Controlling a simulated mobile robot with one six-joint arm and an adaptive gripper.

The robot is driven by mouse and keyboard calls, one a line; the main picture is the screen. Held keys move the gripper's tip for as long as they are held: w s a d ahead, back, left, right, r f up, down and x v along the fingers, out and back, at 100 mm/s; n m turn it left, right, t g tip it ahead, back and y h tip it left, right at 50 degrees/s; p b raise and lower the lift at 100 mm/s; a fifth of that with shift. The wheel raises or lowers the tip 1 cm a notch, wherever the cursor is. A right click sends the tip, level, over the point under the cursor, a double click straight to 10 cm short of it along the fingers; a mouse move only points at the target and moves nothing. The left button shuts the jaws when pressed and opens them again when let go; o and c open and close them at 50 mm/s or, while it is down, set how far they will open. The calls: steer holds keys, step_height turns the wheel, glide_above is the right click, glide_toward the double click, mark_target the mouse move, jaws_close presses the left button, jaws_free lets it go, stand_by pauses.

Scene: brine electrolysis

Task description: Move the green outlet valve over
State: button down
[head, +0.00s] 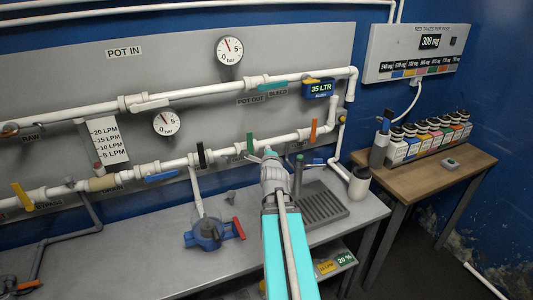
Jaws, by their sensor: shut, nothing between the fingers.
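A green valve handle (250,145) stands upright on the lower white pipe, right of the middle of the head view. I take it for the outlet valve, but its label is not readable. My gripper (269,153) is at the end of my teal arm, just right of and slightly below the green handle in the picture. It is shut with nothing held. It partly hides the pipe behind it, and I cannot tell whether it touches the handle.
A darker handle (201,155) and a blue handle (161,177) are further left on the pipe; an orange handle (314,131) is to the right. A grey bench (130,262) lies below, with a blue fixture (205,234). A wooden table (450,179) holds several bottles.

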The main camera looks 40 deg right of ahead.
steer(key=shift+s+a, duration=0.4)
steer(key=shift+s, duration=0.1)
steer(key=shift+s, duration=0.1)
stand_by(0.4)
